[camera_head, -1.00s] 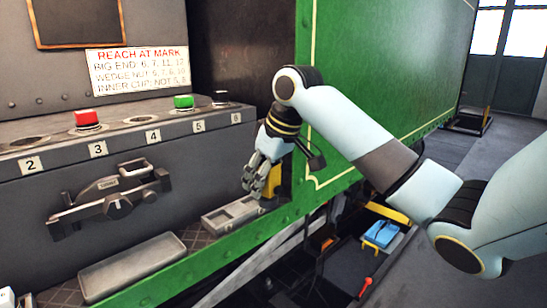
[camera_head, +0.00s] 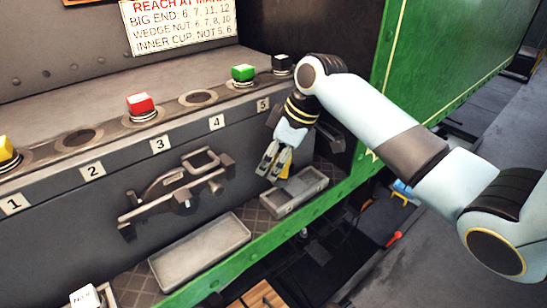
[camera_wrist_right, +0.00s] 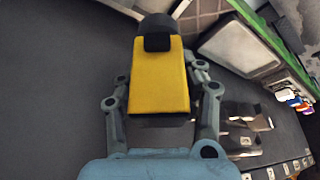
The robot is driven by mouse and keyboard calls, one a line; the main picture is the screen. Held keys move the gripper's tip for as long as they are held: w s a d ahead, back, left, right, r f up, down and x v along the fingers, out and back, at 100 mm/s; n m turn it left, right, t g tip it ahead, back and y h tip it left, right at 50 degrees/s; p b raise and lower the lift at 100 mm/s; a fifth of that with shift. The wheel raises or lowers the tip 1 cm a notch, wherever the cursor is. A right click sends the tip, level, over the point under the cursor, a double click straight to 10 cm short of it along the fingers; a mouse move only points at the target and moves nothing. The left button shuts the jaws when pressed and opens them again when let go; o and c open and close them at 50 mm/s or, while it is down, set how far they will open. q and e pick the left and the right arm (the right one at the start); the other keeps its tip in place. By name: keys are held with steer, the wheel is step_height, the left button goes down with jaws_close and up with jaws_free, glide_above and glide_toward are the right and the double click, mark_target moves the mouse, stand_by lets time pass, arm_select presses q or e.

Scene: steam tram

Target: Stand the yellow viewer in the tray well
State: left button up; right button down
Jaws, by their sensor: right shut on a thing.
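The yellow viewer (camera_wrist_right: 158,82) is a yellow block with a black part at its far end in the right wrist view. My right gripper (camera_head: 270,168) is shut on it, with one finger on each side. In the head view only a slim yellow part of the viewer (camera_head: 286,164) shows behind the fingers. The small grey tray (camera_head: 294,208) with divided wells lies on the dark ledge, just below and right of the gripper. The viewer appears close to the tray's far side; whether it touches anything I cannot tell. My left gripper is out of view.
A longer shallow grey tray (camera_head: 200,252) lies left on the ledge. Red (camera_head: 140,104) and green (camera_head: 243,73) buttons top the bench. A green edge beam (camera_head: 250,250) borders the ledge.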

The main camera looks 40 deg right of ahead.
steer(key=shift+w+f+b, duration=0.1)
steer(key=shift+f+b, duration=0.2)
steer(key=shift+f, duration=0.1)
steer(key=shift+f+b, duration=0.3)
step_height(320, 180, down, 2)
steer(key=b, duration=0.2)
steer(key=shift+f+b, duration=0.1)
steer(key=shift+b, duration=0.2)
steer(key=shift+f+b, duration=0.7)
steer(key=shift+f, duration=0.75)
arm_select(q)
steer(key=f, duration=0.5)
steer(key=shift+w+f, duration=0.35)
